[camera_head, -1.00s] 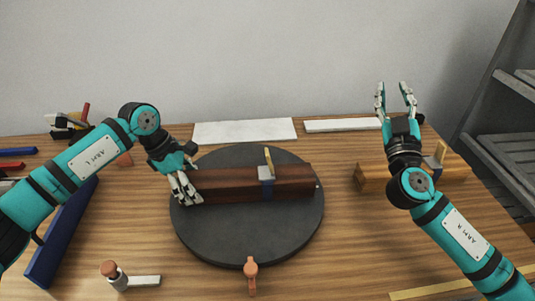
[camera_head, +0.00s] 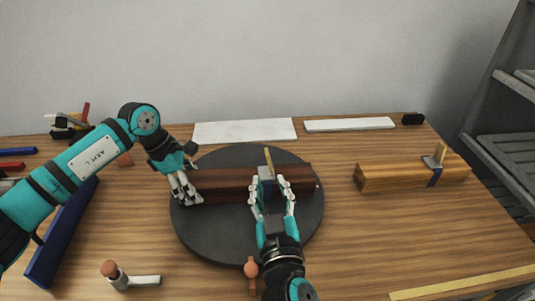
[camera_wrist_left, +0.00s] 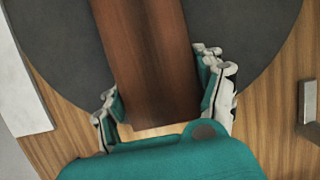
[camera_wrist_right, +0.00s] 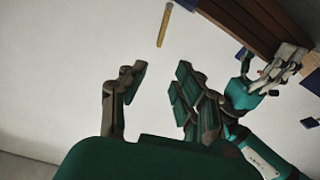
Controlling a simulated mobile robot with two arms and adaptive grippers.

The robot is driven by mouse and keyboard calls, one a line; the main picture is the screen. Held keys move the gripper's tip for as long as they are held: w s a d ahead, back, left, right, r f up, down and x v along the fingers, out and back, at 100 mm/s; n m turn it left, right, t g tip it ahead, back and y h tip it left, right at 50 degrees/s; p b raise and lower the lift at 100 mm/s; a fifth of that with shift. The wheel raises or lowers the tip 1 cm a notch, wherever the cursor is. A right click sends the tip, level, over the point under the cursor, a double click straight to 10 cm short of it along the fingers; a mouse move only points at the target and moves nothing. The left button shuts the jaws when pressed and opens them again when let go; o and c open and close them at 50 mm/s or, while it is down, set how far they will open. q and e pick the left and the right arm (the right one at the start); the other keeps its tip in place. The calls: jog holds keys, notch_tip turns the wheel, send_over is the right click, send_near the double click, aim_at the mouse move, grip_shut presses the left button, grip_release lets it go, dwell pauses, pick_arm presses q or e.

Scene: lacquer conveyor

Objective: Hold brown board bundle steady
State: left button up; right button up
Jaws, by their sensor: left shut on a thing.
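The brown board bundle (camera_head: 222,184) lies across the round dark turntable (camera_head: 215,240), with a clamp with a yellow handle (camera_head: 268,158) near its middle. My left gripper (camera_head: 182,190) is shut on the bundle's left end. In the left wrist view its fingers lie along both sides of the bundle (camera_wrist_left: 150,60). My right gripper (camera_head: 272,190) appears in front of the clamp and hides part of it and the bundle. In the right wrist view its fingers (camera_wrist_right: 160,78) are spread and empty, with the yellow handle (camera_wrist_right: 164,24) beyond them and the bundle (camera_wrist_right: 250,22) off to the upper right.
A lighter wooden block with a clamp (camera_head: 400,177) lies at the right. White slabs (camera_head: 245,131) lie at the back. The right front table is mostly clear.

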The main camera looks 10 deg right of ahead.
aim_at(268, 160)
jog(key=shift+h, duration=0.3)
jog(key=w, duration=0.4)
jog(key=w+f, duration=0.1)
jog(key=w, duration=0.7)
jog(key=shift+d+f, duration=0.2)
jog(key=shift+d, duration=0.1)
grip_shut()
jog(key=shift+s, duration=0.1)
